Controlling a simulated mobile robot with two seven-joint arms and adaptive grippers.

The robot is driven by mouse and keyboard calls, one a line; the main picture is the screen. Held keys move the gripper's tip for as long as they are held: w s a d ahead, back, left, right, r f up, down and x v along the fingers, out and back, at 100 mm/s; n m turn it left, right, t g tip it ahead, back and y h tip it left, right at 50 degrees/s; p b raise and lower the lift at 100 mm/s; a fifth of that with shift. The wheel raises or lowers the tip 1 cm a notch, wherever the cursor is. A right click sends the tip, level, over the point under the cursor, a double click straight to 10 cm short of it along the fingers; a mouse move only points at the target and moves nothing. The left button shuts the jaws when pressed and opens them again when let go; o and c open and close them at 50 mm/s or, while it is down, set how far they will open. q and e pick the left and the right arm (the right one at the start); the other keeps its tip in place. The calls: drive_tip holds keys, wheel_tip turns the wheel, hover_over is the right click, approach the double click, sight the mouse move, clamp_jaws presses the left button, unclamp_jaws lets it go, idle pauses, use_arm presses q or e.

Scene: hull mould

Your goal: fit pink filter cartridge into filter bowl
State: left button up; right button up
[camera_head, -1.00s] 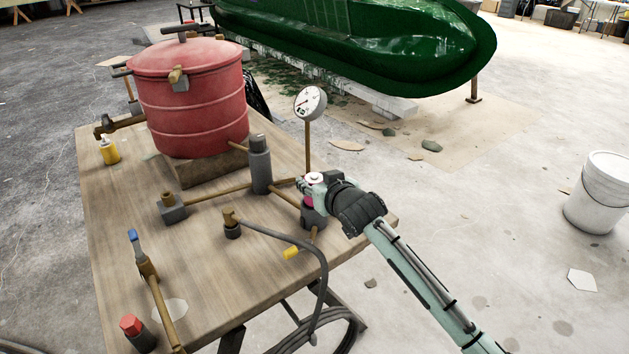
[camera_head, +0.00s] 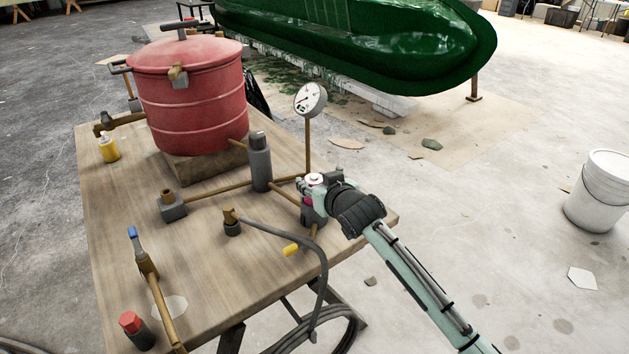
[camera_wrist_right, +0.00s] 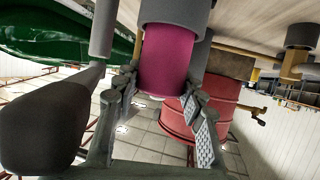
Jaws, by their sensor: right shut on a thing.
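The pink filter cartridge (camera_wrist_right: 167,62) is held upright between the fingers of my right gripper (camera_head: 312,190), which is shut on it. In the head view its white top (camera_head: 315,179) shows above the fingers and only a sliver of pink shows beside them. The grey filter bowl (camera_head: 313,216) stands directly below the gripper near the table's right corner, partly hidden by it. In the right wrist view, which is upside down, the cartridge's far end meets the mouth of the grey bowl (camera_wrist_right: 177,11); how deep it sits inside is hidden. My left gripper is not in view.
A pressure gauge (camera_head: 310,99) on a thin post stands just behind the gripper. A grey cylinder (camera_head: 260,162), brass pipes and a black hose (camera_head: 318,262) are close by on the wooden table (camera_head: 215,285). A red pot (camera_head: 192,105) stands behind left.

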drive_tip(key=o, duration=0.9)
drive_tip(key=shift+f, duration=0.15)
drive_tip(key=o, duration=0.4)
drive_tip(key=shift+s+f, duration=0.1)
drive_tip(key=shift+f, duration=0.05)
drive_tip(key=v, duration=1.2)
drive_tip(key=shift+r, duration=0.3)
drive_tip(key=x, duration=1.2)
drive_tip(key=shift+f, duration=0.2)
drive_tip(key=shift+r, duration=0.35)
drive_tip(key=shift+r, duration=0.1)
